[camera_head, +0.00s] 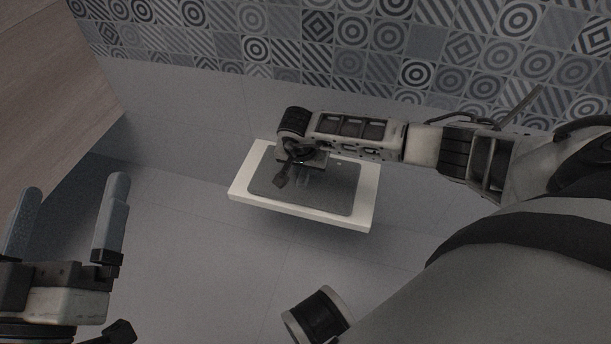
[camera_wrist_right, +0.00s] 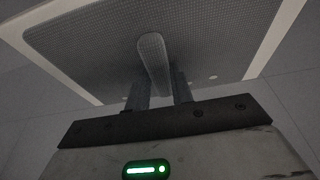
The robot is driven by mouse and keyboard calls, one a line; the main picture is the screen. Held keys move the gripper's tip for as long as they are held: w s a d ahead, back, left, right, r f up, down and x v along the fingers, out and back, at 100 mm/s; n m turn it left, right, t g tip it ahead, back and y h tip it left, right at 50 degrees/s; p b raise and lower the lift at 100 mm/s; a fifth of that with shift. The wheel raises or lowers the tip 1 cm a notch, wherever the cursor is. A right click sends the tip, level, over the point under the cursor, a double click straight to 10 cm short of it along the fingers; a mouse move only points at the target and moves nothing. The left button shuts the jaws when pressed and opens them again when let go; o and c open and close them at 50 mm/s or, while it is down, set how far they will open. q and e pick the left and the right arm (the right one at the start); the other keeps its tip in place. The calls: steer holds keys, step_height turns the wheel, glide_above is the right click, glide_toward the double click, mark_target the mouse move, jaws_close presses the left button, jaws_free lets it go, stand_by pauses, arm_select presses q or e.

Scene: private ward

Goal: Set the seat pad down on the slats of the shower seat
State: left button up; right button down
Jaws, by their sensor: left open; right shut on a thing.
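The seat pad (camera_head: 335,196) is a dark grey, rounded rectangle with a fine texture. It lies flat over the white shower seat (camera_head: 290,207), inside its rim; I cannot tell whether it touches. The slats are hidden under it. My right gripper (camera_head: 303,178) is above the pad, shut on its raised grip. In the right wrist view the fingers (camera_wrist_right: 158,90) close around that grip (camera_wrist_right: 152,58), with the pad (camera_wrist_right: 90,45) and the white seat edge (camera_wrist_right: 278,35) behind. My left gripper (camera_head: 74,205) is open and empty at the lower left, away from the seat.
A patterned tile wall (camera_head: 330,45) stands behind the seat. Plain grey tiles (camera_head: 200,270) surround the seat, and the space to its left and front is clear. A brown wood-like surface (camera_head: 50,80) is at the upper left.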

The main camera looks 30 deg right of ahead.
mark_target(306, 170)
steer(key=shift+r+p, duration=2.1)
steer(key=shift+r, duration=0.65)
